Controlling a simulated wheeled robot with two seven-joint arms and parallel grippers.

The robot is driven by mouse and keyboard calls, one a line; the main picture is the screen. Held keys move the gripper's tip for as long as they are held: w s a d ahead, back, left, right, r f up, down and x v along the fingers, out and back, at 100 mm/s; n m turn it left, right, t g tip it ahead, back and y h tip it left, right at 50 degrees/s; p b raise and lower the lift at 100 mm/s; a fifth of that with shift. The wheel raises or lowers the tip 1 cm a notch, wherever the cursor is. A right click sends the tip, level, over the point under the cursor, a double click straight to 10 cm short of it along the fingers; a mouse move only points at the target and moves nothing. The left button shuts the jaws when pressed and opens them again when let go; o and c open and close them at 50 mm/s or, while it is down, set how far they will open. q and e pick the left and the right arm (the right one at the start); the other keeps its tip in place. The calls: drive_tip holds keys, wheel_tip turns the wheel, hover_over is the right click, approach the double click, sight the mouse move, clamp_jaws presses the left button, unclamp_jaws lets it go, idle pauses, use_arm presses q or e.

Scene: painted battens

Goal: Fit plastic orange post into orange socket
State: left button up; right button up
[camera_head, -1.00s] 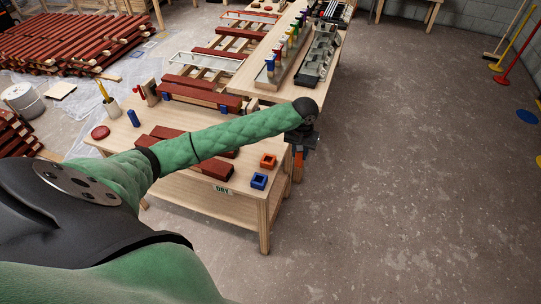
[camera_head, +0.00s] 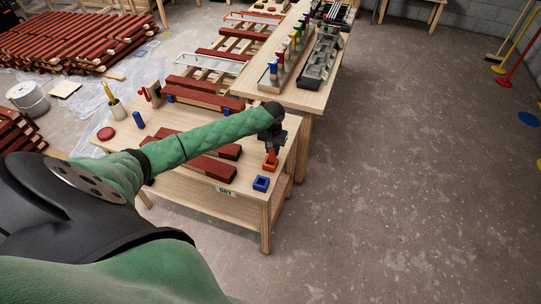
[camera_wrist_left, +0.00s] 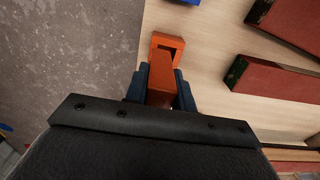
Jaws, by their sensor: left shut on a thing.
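My left gripper (camera_head: 272,147) is over the near right corner of the table, shut on the orange post (camera_head: 271,157). In the left wrist view the post (camera_wrist_left: 160,82) stands between the two dark fingers. The orange socket (camera_head: 270,167) sits on the table directly under the post. In the left wrist view the socket (camera_wrist_left: 168,41) shows just beyond the post, which hides part of it. I cannot tell whether the post's lower end is above the socket or inside it. My right gripper is not in view.
A blue socket (camera_head: 261,184) sits close in front of the orange one, near the table edge. Dark red battens (camera_head: 207,166) lie to the left. A blue post (camera_head: 137,118) and a red disc (camera_head: 106,133) are farther left.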

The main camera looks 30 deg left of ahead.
sight(270, 155)
use_arm(q)
drive_tip(key=shift+w+a+f, duration=0.1)
drive_tip(key=shift+a+f, duration=0.25)
drive_tip(key=shift+a, duration=0.2)
wheel_tip(270, 155, down, 4)
drive_tip(key=b, duration=0.3)
drive_tip(key=shift+b, duration=0.3)
drive_tip(key=shift+f, duration=0.1)
drive_tip(key=o, duration=1)
